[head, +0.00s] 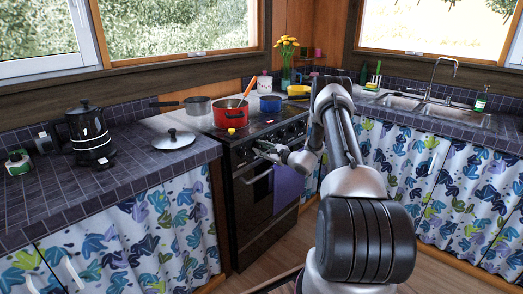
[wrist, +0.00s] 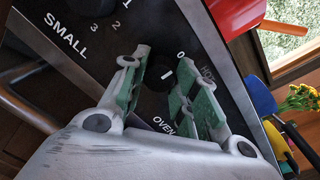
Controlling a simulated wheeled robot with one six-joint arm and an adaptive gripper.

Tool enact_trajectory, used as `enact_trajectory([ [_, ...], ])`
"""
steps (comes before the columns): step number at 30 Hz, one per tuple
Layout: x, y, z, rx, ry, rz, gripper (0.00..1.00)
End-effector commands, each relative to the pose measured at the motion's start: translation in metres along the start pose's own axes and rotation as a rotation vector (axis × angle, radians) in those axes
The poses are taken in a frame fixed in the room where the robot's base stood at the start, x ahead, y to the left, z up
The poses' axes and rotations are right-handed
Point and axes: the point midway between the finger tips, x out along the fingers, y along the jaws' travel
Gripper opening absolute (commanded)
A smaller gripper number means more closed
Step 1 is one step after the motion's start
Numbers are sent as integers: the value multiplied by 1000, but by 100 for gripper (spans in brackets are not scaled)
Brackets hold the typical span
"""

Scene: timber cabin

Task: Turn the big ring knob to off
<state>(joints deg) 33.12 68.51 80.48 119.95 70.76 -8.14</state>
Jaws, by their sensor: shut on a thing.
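In the wrist view my gripper (wrist: 160,75) has its two green-padded fingers closed on the sides of a dark stove knob (wrist: 158,77) with a white pointer mark. The word OVEN is printed beside this knob, with a 0 and HOT near the fingers. Another dark knob (wrist: 97,5), partly cut off at the top, sits by the word SMALL and the digits 2 and 3. No label for the big ring shows. In the head view my gripper (head: 263,148) is at the front panel of the black stove (head: 250,163); the knob there is hidden.
A red pot (head: 227,118) with a spoon and a blue pot (head: 269,104) stand on the stove top, near the gripper. A purple towel (head: 287,186) hangs on the oven front. A loose lid (head: 173,139) and a black kettle (head: 90,134) are on the left counter.

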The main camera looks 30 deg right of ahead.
Motion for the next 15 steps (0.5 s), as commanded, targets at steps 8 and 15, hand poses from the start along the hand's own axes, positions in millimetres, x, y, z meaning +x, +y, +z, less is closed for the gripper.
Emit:
enact_trajectory([
  [8, 0, 0, -1, 1, 2, 1, 52],
  [15, 0, 0, 0, 1, 1, 0, 52],
])
